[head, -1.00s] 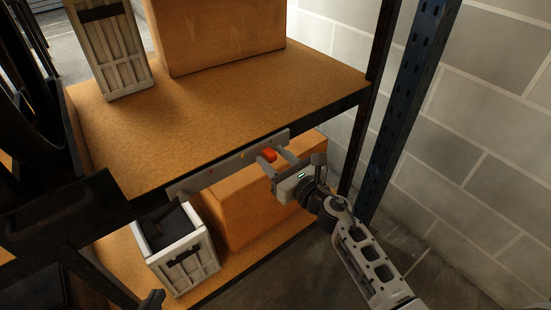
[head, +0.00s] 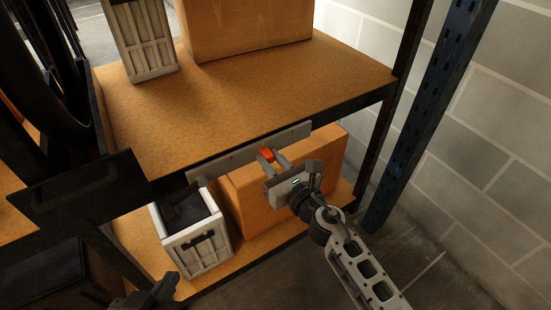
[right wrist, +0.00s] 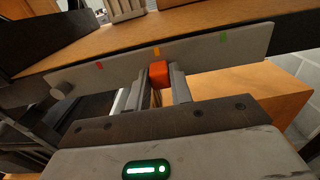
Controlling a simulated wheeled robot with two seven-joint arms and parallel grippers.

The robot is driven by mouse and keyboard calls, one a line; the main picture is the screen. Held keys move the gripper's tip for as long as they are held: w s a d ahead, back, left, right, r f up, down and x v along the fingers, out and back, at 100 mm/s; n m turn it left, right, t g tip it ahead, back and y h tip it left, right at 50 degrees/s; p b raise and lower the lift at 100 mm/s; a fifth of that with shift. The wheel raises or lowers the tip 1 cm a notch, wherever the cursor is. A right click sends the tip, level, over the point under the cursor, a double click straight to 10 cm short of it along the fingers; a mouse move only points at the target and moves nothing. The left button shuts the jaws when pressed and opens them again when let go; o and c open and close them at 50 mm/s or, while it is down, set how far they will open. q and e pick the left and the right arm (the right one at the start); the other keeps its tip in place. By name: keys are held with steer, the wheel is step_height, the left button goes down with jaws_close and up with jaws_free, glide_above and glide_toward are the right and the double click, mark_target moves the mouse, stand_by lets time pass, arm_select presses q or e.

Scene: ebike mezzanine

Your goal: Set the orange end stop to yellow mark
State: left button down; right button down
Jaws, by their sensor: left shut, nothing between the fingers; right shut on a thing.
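The orange end stop (head: 267,154) sits at the grey rail (head: 295,136) along the shelf's front edge. My right gripper (head: 274,161) is shut on the stop, with a finger on either side. In the right wrist view the orange end stop (right wrist: 159,74) shows between the fingertips, just below the yellow-orange mark (right wrist: 156,52) and nearly in line with it. A red mark (right wrist: 99,66) lies to the left and a green mark (right wrist: 223,39) to the right. My left gripper (head: 155,294) is dark, low at the bottom edge, shut and away from the rail.
A blue upright post (head: 430,110) and a block wall stand to the right. A wooden box (head: 245,195) and a white crate (head: 205,250) are on the lower shelf, below the rail. Another white crate (head: 140,40) stands on the upper shelf.

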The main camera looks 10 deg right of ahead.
steer(key=c, duration=1.2)
jaws_free()
steer(key=shift+d, duration=0.1)
steer(key=shift+c, duration=0.2)
steer(key=shift+s, duration=0.1)
arm_select(q)
steer(key=shift+g, duration=0.3)
steer(key=f+b, duration=0.1)
steer(key=f, duration=0.1)
steer(key=d+f+b, duration=0.1)
steer(key=f+b, duration=0.1)
steer(key=shift+w+f+b, duration=0.2)
steer(key=shift+b, duration=0.1)
arm_select(e)
steer(key=v, duration=1.5)
steer(key=shift+s, duration=0.35)
arm_select(q)
steer(key=shift+r, duration=0.15)
arm_select(e)
steer(key=shift+d+r, duration=0.1)
steer(key=shift+d, duration=0.05)
